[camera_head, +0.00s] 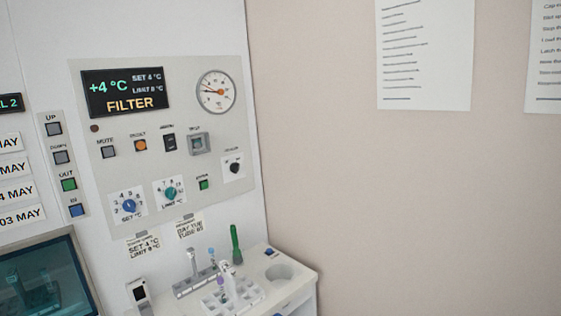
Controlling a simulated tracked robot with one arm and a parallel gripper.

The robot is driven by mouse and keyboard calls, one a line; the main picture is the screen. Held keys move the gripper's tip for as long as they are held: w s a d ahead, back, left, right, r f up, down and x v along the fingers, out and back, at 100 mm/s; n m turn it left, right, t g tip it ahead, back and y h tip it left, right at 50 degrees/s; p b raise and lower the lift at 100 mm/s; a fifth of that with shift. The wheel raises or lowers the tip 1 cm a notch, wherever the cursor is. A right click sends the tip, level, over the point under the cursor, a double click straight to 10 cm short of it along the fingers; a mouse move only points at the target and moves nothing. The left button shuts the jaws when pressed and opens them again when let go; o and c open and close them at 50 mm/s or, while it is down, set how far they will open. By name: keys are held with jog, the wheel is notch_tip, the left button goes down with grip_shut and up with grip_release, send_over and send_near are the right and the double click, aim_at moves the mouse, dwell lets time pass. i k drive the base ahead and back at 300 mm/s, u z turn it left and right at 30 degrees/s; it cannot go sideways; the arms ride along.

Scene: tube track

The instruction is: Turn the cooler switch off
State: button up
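The control panel (225,130) is a pale plate on the white wall at the left. At its right side a small black rotary switch (234,167) sits on a white square; its small label looks like "COOLER", but is too blurred to be sure. I cannot tell which way it points. A black rocker switch (169,142) is further left, its label also blurred. The panel display (123,93) reads +4 °C, SET 4 °C, LIMIT 8 °C and FILTER. My gripper is not in view.
Nearby are a round gauge (216,92), a covered switch (199,143), a green button (203,184), a blue dial (128,205) and a green dial (169,191). Below, a white ledge (297,272) holds a tube rack (232,297) and a green marker (236,245).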

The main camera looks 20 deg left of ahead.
aim_at(234, 167)
jog(key=u, duration=0.25)
jog(key=i, duration=1.35)
jog(key=u, duration=0.9)
jog(key=i, duration=0.45)
jog(key=u, duration=0.25)
